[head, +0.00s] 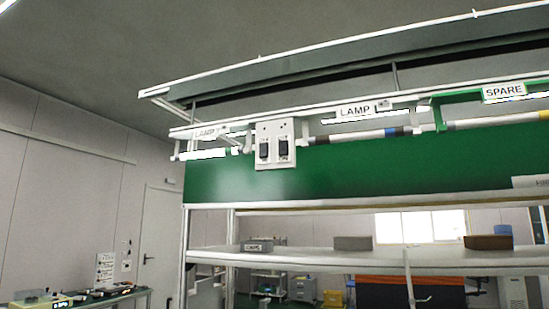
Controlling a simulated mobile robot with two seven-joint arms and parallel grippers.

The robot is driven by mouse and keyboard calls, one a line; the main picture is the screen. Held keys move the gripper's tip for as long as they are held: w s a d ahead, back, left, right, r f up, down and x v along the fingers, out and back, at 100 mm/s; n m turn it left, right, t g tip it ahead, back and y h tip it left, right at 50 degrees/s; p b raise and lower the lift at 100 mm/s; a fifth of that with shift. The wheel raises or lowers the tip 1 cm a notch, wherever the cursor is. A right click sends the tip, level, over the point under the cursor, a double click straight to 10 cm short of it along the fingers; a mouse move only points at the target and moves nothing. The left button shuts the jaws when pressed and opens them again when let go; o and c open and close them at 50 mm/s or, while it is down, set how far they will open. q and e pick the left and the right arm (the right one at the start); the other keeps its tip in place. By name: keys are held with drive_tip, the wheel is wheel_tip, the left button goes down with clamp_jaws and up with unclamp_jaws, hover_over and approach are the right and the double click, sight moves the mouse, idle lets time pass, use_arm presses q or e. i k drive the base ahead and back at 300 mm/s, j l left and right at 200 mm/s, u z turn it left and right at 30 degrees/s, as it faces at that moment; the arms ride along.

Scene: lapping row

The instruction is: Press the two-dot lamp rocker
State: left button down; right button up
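A pale switch plate (275,130) is mounted at the left part of the green panel, below the lamp rail. It carries two dark rockers side by side, the left rocker (264,151) and the right rocker (283,148). Any dots beside them are too small to tell apart. A left LAMP label (206,133) and a middle LAMP label (355,111) hang on the rail above. Each seems to have small marks after the word, which I cannot read. Neither of my grippers is in view.
The green panel (350,168) spans the rack above a white shelf (310,257) holding several small blocks. A SPARE label (503,91) is at the upper right. A bench (100,296) with equipment stands at the lower left. The space before the plate looks clear.

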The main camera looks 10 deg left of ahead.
sight(283, 144)
drive_tip(key=i+l+u, duration=0.2)
drive_tip(key=i, duration=0.25)
drive_tip(key=i+l+u, duration=0.2)
drive_tip(key=i+l, duration=0.25)
